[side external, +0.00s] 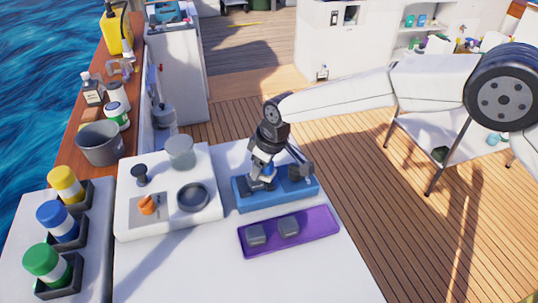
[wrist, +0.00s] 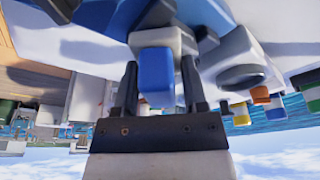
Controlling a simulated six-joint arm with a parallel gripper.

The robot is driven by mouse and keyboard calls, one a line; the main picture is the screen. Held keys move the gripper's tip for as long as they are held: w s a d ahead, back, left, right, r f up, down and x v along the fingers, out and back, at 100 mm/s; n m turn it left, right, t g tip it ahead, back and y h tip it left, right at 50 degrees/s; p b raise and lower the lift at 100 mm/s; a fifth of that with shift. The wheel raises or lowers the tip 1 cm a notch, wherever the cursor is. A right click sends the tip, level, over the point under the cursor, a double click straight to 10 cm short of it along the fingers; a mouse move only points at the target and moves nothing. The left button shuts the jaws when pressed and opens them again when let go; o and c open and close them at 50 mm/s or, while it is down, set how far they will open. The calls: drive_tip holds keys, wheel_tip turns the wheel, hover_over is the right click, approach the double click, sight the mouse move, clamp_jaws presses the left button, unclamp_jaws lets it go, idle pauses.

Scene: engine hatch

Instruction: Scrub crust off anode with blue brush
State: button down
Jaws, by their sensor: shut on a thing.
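My gripper (side external: 268,170) is over the left part of a blue tray (side external: 252,202), pointing down. In the wrist view its fingers (wrist: 160,63) are shut on a blue-ended block with a pale body, which looks like the blue brush (wrist: 156,76). The brush's far end is at or just above a grey block (wrist: 155,14) in the tray, likely an anode; I cannot tell if they touch. A second dark block (side external: 294,174) sits at the tray's right end. Crust is too small to make out.
A purple tray (side external: 318,241) with two grey blocks lies in front. To the left, a white panel (side external: 135,222) carries a dark ring, an orange piece, a knob and a clear cup. Yellow, blue and green capped jars stand further left, near a grey bucket (side external: 101,145).

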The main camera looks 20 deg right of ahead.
drive_tip(key=shift+a+r, duration=0.1)
drive_tip(key=shift+a, duration=1.95)
drive_tip(key=shift+d+f, duration=0.1)
drive_tip(key=shift+f, duration=0.1)
drive_tip(key=shift+d+r, duration=0.1)
drive_tip(key=shift+d, duration=1.9)
drive_tip(key=shift+a, duration=0.1)
drive_tip(key=shift+s+a+f, duration=0.1)
drive_tip(key=shift+a+f, duration=0.1)
drive_tip(key=shift+a, duration=1.75)
drive_tip(key=shift+d+r, duration=0.1)
drive_tip(key=shift+r, duration=0.1)
